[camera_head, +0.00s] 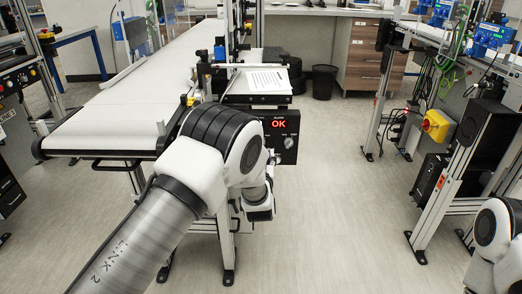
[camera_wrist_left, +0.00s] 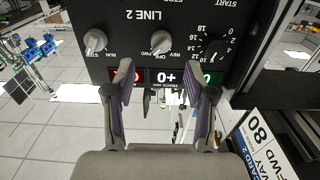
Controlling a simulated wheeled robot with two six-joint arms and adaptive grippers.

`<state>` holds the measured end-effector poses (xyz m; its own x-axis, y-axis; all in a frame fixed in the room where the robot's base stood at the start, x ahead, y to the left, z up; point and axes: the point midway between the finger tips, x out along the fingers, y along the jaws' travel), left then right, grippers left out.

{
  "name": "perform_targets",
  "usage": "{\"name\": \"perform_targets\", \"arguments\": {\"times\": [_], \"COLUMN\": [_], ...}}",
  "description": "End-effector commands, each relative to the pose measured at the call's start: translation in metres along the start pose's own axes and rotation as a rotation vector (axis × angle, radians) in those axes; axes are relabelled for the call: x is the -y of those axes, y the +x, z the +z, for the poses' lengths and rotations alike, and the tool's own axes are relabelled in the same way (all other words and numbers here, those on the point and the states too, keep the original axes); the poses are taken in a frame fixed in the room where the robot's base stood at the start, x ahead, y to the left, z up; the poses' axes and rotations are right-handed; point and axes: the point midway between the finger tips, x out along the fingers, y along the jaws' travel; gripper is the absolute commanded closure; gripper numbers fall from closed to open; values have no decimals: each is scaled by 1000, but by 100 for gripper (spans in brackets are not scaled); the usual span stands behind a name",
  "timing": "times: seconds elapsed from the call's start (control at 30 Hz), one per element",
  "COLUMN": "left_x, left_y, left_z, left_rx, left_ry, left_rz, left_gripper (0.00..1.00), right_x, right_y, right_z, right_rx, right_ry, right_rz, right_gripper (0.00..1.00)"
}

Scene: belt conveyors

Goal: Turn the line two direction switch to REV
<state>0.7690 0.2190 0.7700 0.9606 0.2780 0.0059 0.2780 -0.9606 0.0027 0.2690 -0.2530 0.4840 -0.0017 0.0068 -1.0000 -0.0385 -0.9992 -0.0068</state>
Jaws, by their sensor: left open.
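In the left wrist view, a black control panel (camera_wrist_left: 135,18) marked LINE 2 fills the top. Its direction switch (camera_wrist_left: 160,42), a grey knob with OFF and REV lettered beside it, is in the middle; I cannot tell its exact setting. My left gripper (camera_wrist_left: 166,80) is open and empty. Its two fingers point toward the panel, with the direction switch beyond the gap between their tips, apparently untouched. In the head view my left arm hides most of the gripper. My right arm shows at the lower right, its gripper out of view.
A STEP/RUN knob (camera_wrist_left: 95,42) and a numbered dial (camera_wrist_left: 212,50) flank the switch. In the head view a red OK display (camera_head: 279,124) sits at the end of a white conveyor (camera_head: 110,115). A yellow switch box (camera_head: 437,126) is at right. The middle floor is clear.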

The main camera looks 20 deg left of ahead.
Motion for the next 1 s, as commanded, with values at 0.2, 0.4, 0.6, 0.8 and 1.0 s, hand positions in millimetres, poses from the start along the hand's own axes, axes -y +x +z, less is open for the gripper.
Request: {"name": "perform_targets", "arguments": {"times": [0.2,0.4,0.6,0.8,1.0], "left_x": [2,1,1,1,1], "left_y": [42,64,65,64,64], "left_z": [2,1,1,2,2], "left_rx": [3,6,8,8,8], "left_ry": [-1,2,3,3,0], "left_rz": [-1,1,2,2,2], "left_gripper": [45,45,45,100,100], "right_x": [0,0,0,0,0], "right_y": [4,6,6,6,6], "right_z": [0,0,0,0,0], "right_rx": [0,0,0,0,0], "right_ry": [1,1,1,1,1], "right_rz": [0,0,0,0,0], "right_gripper": [60,60,60,60,60]}}
